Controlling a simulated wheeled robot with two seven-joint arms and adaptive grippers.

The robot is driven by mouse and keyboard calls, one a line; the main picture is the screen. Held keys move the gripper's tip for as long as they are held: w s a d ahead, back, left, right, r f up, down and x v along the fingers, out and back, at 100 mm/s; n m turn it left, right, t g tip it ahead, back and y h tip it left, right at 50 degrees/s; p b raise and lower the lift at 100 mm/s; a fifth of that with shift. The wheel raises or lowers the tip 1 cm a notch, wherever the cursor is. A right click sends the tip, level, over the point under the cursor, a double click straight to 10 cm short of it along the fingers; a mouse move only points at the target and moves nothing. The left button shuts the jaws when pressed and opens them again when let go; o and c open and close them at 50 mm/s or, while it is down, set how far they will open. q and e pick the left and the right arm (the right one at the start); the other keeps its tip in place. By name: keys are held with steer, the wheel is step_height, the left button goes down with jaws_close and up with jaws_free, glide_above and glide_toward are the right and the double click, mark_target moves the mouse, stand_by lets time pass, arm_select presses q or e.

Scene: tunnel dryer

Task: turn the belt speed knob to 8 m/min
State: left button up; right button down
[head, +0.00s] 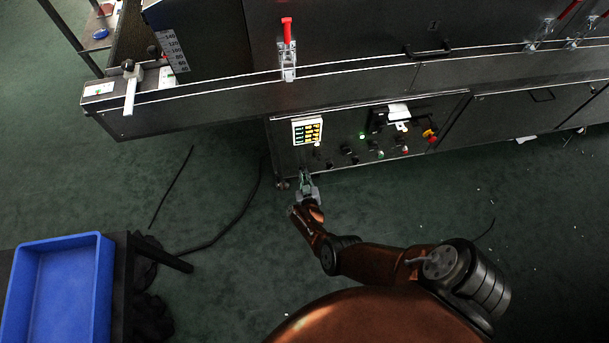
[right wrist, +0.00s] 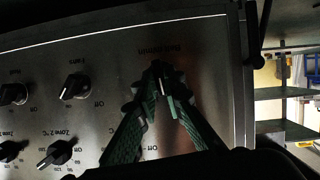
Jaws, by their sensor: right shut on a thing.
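The belt speed knob (right wrist: 164,88) is black with a pale pointer line, on the grey metal control panel (right wrist: 205,60). Its label above it in the right wrist view appears upside down and reads m/min. My right gripper (right wrist: 160,82) is shut on the knob, a green-padded finger on each side. The fingers cover most of the scale, so I cannot read the set speed. In the head view my right gripper (head: 305,176) reaches the lower left of the control panel (head: 345,143) and hides the knob. My left gripper is not in view.
Other knobs sit beside it in the right wrist view: the Fans knob (right wrist: 76,85) and the Zone 2 knob (right wrist: 58,154). A blue crate (head: 105,290) stands lower left.

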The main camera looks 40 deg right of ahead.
steer(key=shift+w+r+n+h, duration=0.15)
steer(key=shift+w+n+h, duration=0.15)
steer(key=shift+n, duration=0.3)
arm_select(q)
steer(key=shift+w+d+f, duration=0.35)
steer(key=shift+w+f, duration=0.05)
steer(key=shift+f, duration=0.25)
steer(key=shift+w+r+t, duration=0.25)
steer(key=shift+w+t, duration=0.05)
arm_select(e)
steer(key=c, duration=2)
jaws_free()
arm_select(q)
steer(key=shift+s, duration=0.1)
